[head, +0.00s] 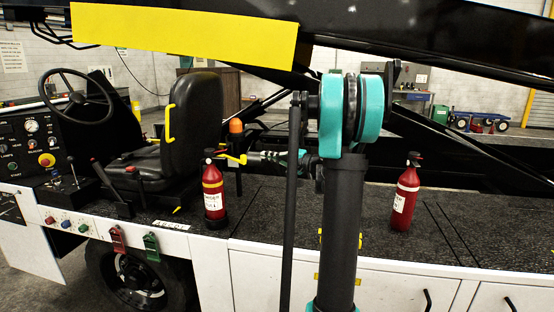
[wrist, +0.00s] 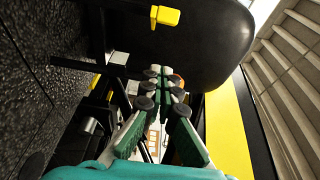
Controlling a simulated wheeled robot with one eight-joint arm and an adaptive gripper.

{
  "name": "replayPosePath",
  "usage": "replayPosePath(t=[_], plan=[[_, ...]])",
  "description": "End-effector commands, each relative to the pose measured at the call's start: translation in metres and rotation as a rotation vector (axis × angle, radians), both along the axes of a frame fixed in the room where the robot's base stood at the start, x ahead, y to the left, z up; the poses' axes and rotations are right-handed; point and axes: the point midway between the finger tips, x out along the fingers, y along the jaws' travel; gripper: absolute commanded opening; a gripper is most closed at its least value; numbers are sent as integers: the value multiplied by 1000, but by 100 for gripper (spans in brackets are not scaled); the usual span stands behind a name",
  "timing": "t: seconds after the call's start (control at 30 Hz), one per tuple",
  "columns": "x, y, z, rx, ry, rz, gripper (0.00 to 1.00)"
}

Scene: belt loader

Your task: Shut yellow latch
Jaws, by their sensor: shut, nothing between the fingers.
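My gripper (wrist: 165,74) shows in the wrist view with its green-and-grey fingers together and nothing between them. A yellow tab (wrist: 165,15) sits on that shape, above and apart from the fingertips. In the head view a yellow lever-like piece (head: 235,158) is beside the left extinguisher, close to the end of my arm. Small yellow fittings (head: 322,280) on the white cabinet front are partly hidden by my arm. I cannot tell which yellow piece is the latch, or its position.
The black seat (head: 193,112) carries a yellow handle. Red extinguishers stand on the dark deck, one on the left (head: 213,192) and one on the right (head: 405,195). An orange beacon (head: 236,126) is behind the seat. The yellow-sided boom (head: 185,33) crosses overhead.

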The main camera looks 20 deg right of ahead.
Motion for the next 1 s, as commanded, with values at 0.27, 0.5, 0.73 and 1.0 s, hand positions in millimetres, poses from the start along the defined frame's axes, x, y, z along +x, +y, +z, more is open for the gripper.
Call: replayPosePath(t=[0.27,0.5,0.73,1.0], plan=[[7,38,0,0,0,2,0],[-2,52,0,0,0,1,0],[-3,53,0,0,0,0,0],[-5,55,0,0,0,-11,0]])
